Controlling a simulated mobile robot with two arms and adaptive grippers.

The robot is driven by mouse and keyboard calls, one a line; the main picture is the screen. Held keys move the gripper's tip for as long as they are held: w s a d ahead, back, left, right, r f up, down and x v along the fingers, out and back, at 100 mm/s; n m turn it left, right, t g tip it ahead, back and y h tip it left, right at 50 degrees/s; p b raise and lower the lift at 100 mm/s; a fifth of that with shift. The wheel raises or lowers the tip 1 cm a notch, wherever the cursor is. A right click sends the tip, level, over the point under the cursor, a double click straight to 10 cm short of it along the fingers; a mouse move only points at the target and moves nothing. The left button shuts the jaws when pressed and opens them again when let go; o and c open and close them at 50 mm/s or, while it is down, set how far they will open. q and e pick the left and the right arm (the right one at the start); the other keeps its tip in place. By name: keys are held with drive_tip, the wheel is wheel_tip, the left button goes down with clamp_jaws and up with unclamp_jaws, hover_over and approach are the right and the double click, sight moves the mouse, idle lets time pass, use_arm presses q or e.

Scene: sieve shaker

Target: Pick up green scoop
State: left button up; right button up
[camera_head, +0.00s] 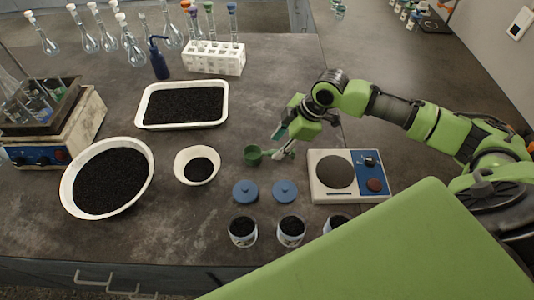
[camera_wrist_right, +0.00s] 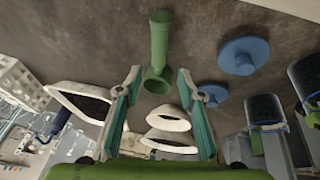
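The green scoop (camera_head: 254,155) lies on the dark table, left of the hot-plate-like device, with its handle pointing right towards my right gripper. My right gripper (camera_head: 282,143) is open and just above the handle end. In the right wrist view the scoop (camera_wrist_right: 159,50) appears ahead of and between the two spread teal fingers of the right gripper (camera_wrist_right: 160,78). Nothing is held between the fingers. I cannot tell whether a finger touches the handle. My left gripper is not in view.
Two blue lids (camera_head: 285,191) lie below the scoop, and several jars of black grains (camera_head: 291,229) stand in front. A device with a round plate (camera_head: 347,196) is at right. A white bowl (camera_head: 178,167) and tray (camera_head: 141,121) are at left.

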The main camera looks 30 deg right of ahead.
sight(272, 152)
drive_tip(key=shift+p+x, duration=0.55)
drive_tip(key=shift+x, duration=1.9)
drive_tip(key=shift+w+f, duration=0.2)
drive_tip(key=shift+w, duration=0.05)
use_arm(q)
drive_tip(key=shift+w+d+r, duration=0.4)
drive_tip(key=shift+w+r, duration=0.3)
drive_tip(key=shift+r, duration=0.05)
use_arm(e)
clamp_jaws()
